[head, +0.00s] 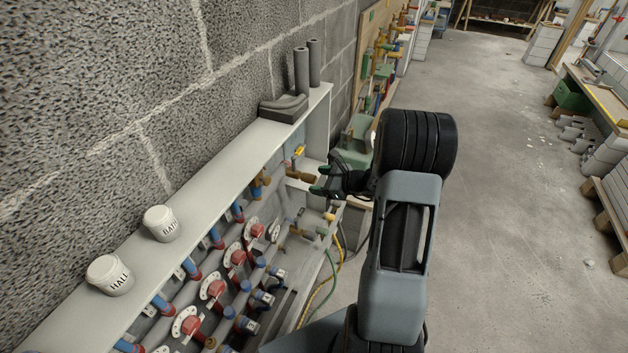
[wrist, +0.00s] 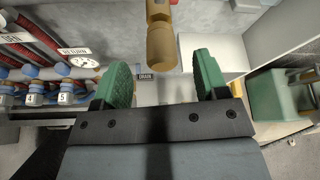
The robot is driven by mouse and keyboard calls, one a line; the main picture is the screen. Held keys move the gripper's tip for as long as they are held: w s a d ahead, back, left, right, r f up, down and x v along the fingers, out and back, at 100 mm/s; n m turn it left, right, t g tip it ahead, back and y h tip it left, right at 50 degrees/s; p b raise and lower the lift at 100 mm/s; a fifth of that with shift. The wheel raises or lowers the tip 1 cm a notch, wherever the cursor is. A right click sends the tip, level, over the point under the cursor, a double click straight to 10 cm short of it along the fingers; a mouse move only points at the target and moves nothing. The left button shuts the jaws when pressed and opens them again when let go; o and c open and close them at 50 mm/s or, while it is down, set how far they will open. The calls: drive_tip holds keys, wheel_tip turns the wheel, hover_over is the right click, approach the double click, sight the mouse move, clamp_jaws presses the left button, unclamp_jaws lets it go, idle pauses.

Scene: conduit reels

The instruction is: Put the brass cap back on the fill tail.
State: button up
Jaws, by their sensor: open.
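My gripper (head: 319,180) is at the far end of the manifold cabinet in the head view, its green fingertips turned toward the cabinet. In the wrist view my gripper (wrist: 164,80) is open, with nothing between its pads. A brass tail (wrist: 161,46) points toward the gap between the fingers from just beyond the fingertips. It seems apart from both pads. I cannot make out a separate brass cap in either view.
The open cabinet (head: 318,118) holds red pumps, blue-ended pipes and gauges. Two white tubs (head: 161,223) (head: 110,275) and grey pipe pieces (head: 284,107) stand on its top. A green box (wrist: 279,105) is right of my gripper.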

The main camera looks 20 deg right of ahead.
drive_tip(key=v, duration=1.1)
drive_tip(key=s+a+f+n+g, duration=0.3)
drive_tip(key=s+n+g, duration=0.1)
drive_tip(key=s+n, duration=0.1)
drive_tip(key=s+a+r+n+g+h+p, duration=0.1)
drive_tip(key=s+a+r+n+h+p, duration=0.1)
drive_tip(key=s+a+r+n+h, duration=0.2)
drive_tip(key=s+a+r+n+g+h+p, duration=0.2)
drive_tip(key=a+r+n, duration=0.8)
drive_tip(key=n, duration=0.6)
wheel_tip(320, 180, up, 2)
drive_tip(key=shift+s+a+n+h+p, duration=0.2)
drive_tip(key=shift+s+n+h+p, duration=0.1)
drive_tip(key=shift+s+h+p, duration=0.6)
drive_tip(key=shift+s, duration=0.1)
